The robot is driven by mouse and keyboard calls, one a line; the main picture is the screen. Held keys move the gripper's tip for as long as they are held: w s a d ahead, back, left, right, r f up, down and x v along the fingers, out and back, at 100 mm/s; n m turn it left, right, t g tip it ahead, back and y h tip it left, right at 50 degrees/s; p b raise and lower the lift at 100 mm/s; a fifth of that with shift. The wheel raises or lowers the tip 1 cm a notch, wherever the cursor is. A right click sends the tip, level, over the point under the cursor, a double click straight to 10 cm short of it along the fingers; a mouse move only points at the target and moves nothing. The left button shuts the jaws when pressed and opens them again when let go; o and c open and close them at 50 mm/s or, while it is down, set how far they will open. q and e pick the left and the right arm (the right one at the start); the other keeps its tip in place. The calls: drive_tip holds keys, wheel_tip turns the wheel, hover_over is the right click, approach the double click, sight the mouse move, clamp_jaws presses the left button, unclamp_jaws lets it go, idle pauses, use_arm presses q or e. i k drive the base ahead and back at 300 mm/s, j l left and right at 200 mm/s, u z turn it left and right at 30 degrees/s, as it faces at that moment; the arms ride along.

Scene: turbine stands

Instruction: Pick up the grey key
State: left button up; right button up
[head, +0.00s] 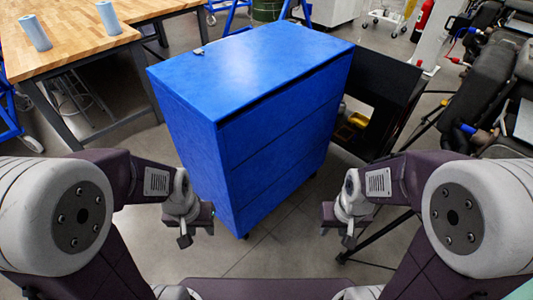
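A small grey object that looks like the key (199,51) lies on top of the blue cabinet (260,72), near its far left edge. It is too small to make out its shape well. My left gripper (185,238) hangs in front of the cabinet's left side, low and well short of the key. My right gripper (348,238) hangs to the right of the cabinet's front, far from the key. Both point down and seem to hold nothing. Their finger gaps cannot be made out.
A wooden workbench (75,32) with two light blue cylinders (35,33) stands at the back left. A black open unit (385,95) stands right of the cabinet. Dark machinery (490,80) is at the far right. The cabinet top is otherwise bare.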

sight(198, 52)
drive_tip(key=i+j+z, duration=0.25)
drive_tip(key=j, duration=0.65)
drive_tip(key=j+z, duration=0.3)
drive_tip(key=j, duration=0.55)
drive_tip(key=i+j+z, duration=0.3)
drive_tip(key=j+z, duration=0.2)
drive_tip(key=j, duration=1.2)
drive_tip(key=j+z, duration=0.45)
drive_tip(key=j, duration=1.2)
